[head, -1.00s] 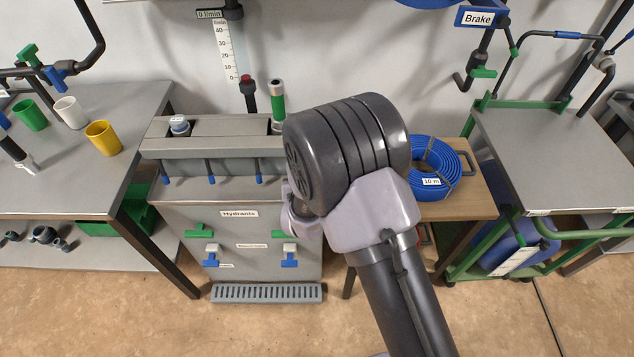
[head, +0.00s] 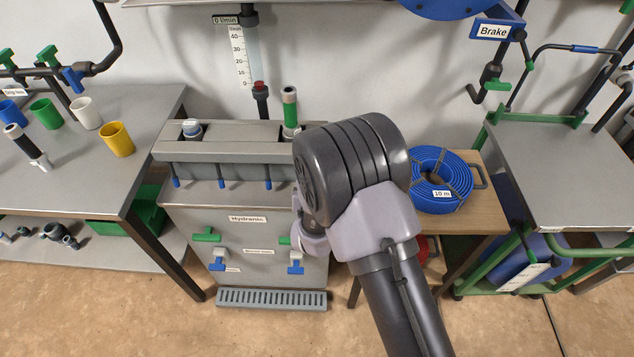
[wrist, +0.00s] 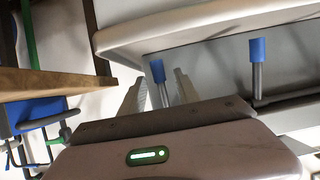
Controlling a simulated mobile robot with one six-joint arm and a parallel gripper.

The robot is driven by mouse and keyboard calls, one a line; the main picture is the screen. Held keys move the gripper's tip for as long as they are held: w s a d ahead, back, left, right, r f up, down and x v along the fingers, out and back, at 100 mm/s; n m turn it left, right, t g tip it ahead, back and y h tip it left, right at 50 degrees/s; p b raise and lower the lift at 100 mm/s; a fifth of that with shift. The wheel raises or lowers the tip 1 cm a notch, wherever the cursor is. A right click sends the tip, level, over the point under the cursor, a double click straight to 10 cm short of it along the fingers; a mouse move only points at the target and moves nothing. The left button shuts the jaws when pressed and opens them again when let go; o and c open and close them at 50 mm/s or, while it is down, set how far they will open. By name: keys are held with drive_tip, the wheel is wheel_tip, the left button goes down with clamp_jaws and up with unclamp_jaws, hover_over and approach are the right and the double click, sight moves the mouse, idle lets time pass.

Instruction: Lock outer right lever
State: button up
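A row of levers with blue tips, one at the left (head: 175,182), hangs along the front of the grey manifold (head: 170,156) in the head view. My arm hides the right end of this row there. In the wrist view one blue-tipped lever (wrist: 157,72), the one nearest the wooden table, stands between the fingers of my gripper (wrist: 160,78). The fingers are apart, with narrow gaps beside the lever; I cannot tell whether either touches it. A second blue-tipped lever (wrist: 257,50) stands clear to the right.
The cabinet below has green handles (head: 207,235) and blue handles (head: 217,265), with a grated step (head: 270,299) under it. A wooden table (head: 478,205) with a blue hose coil (head: 441,180) is close on the right. A grey bench (head: 75,165) with cups stands left.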

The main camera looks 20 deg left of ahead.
drive_tip(key=shift+s, duration=0.15)
drive_tip(key=p+v, duration=0.4)
drive_tip(key=v, duration=1.3)
drive_tip(key=shift+s+r, duration=0.1)
